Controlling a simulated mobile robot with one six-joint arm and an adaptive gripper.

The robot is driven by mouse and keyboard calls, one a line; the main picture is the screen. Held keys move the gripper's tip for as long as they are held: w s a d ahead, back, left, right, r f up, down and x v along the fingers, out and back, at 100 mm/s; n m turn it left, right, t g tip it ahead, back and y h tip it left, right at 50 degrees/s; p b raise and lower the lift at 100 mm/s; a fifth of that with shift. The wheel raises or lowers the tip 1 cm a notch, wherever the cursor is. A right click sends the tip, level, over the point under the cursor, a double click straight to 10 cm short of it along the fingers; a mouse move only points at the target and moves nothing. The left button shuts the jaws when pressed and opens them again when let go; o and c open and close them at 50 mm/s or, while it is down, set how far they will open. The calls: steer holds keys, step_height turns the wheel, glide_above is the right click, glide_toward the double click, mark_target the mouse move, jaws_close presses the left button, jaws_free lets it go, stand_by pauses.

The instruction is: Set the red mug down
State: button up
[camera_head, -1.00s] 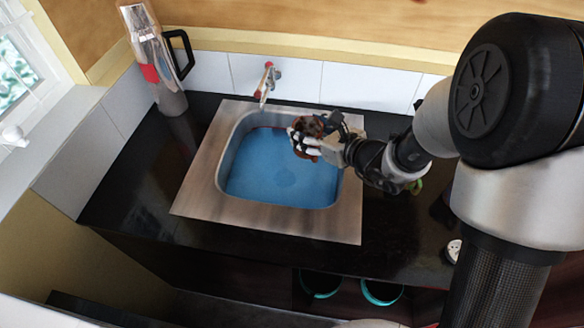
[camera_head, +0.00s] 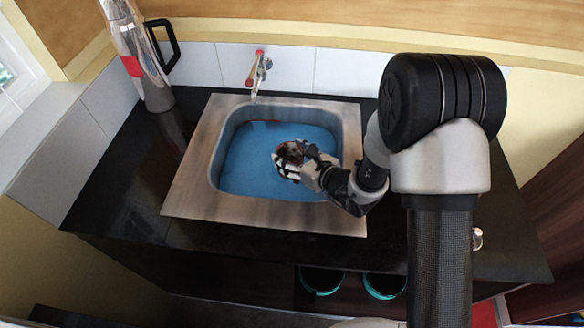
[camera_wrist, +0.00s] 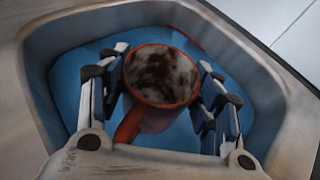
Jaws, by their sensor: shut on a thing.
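The red mug (camera_wrist: 161,76) is between the fingers of my gripper (camera_wrist: 163,95) in the wrist view, with its handle toward the palm. Its inside looks brown and white, stained or filled; I cannot tell which. In the head view the mug (camera_head: 291,152) is partly hidden by my gripper (camera_head: 290,163). The gripper is shut on it, over the right part of the blue-bottomed sink (camera_head: 250,165). I cannot tell whether the mug touches the sink floor.
A metal surround (camera_head: 185,185) frames the sink in the black counter (camera_head: 120,205). A tap (camera_head: 258,75) stands behind the basin. A tall silver jug-like appliance (camera_head: 140,60) with a black handle stands at the back left. The counter left of the sink is clear.

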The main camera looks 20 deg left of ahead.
step_height(320, 180, down, 4)
steer(key=shift+f+b, duration=0.2)
steer(key=shift+b, duration=0.5)
steer(key=shift+r, duration=0.1)
